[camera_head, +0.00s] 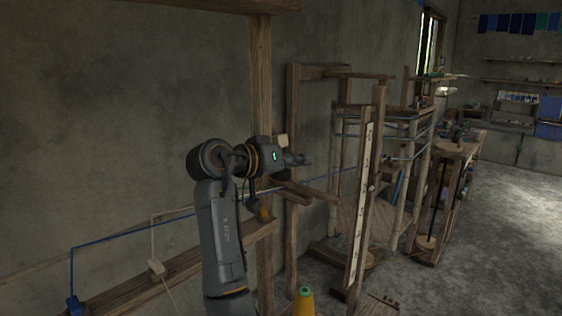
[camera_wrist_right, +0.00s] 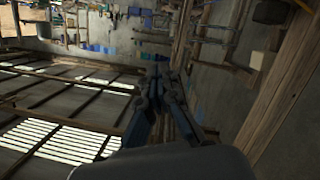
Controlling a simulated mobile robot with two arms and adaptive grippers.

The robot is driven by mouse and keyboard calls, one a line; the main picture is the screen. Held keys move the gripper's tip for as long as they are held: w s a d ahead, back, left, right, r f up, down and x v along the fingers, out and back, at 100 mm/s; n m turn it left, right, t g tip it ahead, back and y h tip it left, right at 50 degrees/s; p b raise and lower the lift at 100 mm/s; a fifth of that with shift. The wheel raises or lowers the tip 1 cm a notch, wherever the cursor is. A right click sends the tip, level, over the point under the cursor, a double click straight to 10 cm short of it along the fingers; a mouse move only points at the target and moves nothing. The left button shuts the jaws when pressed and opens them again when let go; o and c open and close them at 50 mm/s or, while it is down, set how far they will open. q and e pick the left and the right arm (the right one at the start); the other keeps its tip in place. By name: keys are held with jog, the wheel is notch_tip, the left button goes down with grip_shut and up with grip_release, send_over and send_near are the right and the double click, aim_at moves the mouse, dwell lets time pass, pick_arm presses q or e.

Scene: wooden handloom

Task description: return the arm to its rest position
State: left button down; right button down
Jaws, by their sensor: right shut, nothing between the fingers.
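My right arm rises from the bottom of the head view and bends to the right at its elbow. My right gripper (camera_head: 298,159) points right, in front of the wooden post and frame of the loom (camera_head: 292,190). In the right wrist view the gripper fingers (camera_wrist_right: 160,75) are together with nothing between them. The gripper is in the air and holds nothing. Whether it clears the wood behind it is hard to tell. My left gripper is not in view.
A blue thread (camera_head: 130,236) runs along the beam (camera_head: 185,268) at left. A yellow cone (camera_head: 304,303) stands at the bottom. A slotted upright (camera_head: 364,195) and a wooden rack (camera_head: 405,165) stand to the right. Open floor (camera_head: 510,230) lies at far right.

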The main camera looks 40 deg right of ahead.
jog(key=s+a+f+n+t+y, duration=0.1)
jog(key=a+f+n+t+y, duration=0.15)
jog(key=f, duration=0.85)
jog(key=s+a+f+n+t+y, duration=0.15)
jog(key=a+f+n, duration=0.25)
jog(key=f, duration=0.6)
jog(key=a+f+n+t+y, duration=0.2)
jog(key=a+f+n, duration=0.1)
jog(key=f, duration=0.8)
jog(key=s+a+f+n+g+y, duration=0.1)
jog(key=s+a+f+n+y, duration=0.2)
jog(key=s+a+f+y, duration=0.5)
jog(key=s+a+f+n+g+y, duration=0.1)
jog(key=s+a+f+n+y, duration=0.15)
jog(key=s+a+f, duration=0.7)
jog(key=s+f+g+p, duration=0.1)
jog(key=s+f, duration=0.2)
jog(key=f, duration=0.8)
jog(key=s+f+g+p, duration=0.1)
jog(key=s+f, duration=0.2)
jog(key=f, duration=0.9)
jog(key=s+d+f+h+p, duration=0.1)
jog(key=s+d+f, duration=0.1)
jog(key=s+f, duration=1.1)
jog(key=s, duration=0.3)
jog(key=shift+s+d+g, duration=0.15)
jog(key=shift+s+g, duration=0.05)
jog(key=shift+g, duration=0.2)
